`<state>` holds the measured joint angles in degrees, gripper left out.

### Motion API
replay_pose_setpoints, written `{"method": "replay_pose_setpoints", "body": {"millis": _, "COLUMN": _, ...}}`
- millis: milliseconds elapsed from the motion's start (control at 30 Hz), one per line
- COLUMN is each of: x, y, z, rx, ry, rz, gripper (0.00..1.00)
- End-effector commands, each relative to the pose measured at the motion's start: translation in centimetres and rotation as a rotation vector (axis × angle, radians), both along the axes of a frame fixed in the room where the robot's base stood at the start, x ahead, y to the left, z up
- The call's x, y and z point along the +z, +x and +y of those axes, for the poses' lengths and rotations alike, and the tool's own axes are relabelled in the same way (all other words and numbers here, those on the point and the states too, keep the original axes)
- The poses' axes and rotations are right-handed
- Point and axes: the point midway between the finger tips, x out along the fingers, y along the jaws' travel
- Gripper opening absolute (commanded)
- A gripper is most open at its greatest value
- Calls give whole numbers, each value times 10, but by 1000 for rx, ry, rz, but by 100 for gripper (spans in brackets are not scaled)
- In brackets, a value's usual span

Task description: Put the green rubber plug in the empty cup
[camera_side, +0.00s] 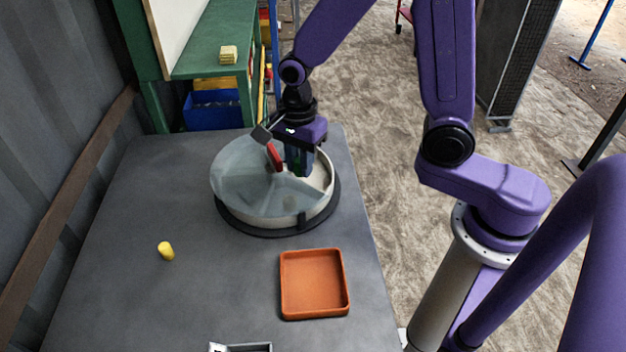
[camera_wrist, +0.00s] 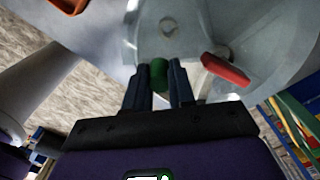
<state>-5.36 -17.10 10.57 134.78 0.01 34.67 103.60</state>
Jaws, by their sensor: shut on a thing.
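My gripper (camera_side: 299,172) points down over the right part of a round white drum (camera_side: 308,214) with a translucent grey cover (camera_side: 238,178). In the wrist view my gripper (camera_wrist: 159,80) is shut on the green rubber plug (camera_wrist: 159,72), which sits between the fingertips. In the side view the plug is mostly hidden by the fingers. A small pale round shape (camera_wrist: 168,26) shows on the drum ahead of the fingers; I cannot tell whether it is a cup or what it holds. It also shows faintly in the side view (camera_side: 290,202).
A red bar (camera_side: 274,157) stands on the drum close beside my gripper. A yellow cylinder (camera_side: 166,252) lies on the grey table (camera_side: 130,300). An orange tray (camera_side: 313,284) looks empty. A metal box (camera_side: 240,348) is cut off at the front edge. The table's left side is mostly clear.

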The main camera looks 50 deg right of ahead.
Motion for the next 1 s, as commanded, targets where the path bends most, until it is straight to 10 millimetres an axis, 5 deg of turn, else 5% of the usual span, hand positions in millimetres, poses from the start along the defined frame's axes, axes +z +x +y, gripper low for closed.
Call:
{"method": "replay_pose_setpoints", "body": {"millis": 100, "x": -5, "y": 16, "z": -38, "rx": -8, "ry": 0, "rz": 1, "gripper": 0}}
{"method": "replay_pose_setpoints", "body": {"millis": 333, "x": -10, "y": 28, "z": -77, "rx": -1, "ry": 0, "rz": 1, "gripper": 0}}
{"method": "replay_pose_setpoints", "body": {"millis": 1000, "x": -75, "y": 29, "z": -80, "rx": 3, "ry": -1, "rz": 4, "gripper": 0}}
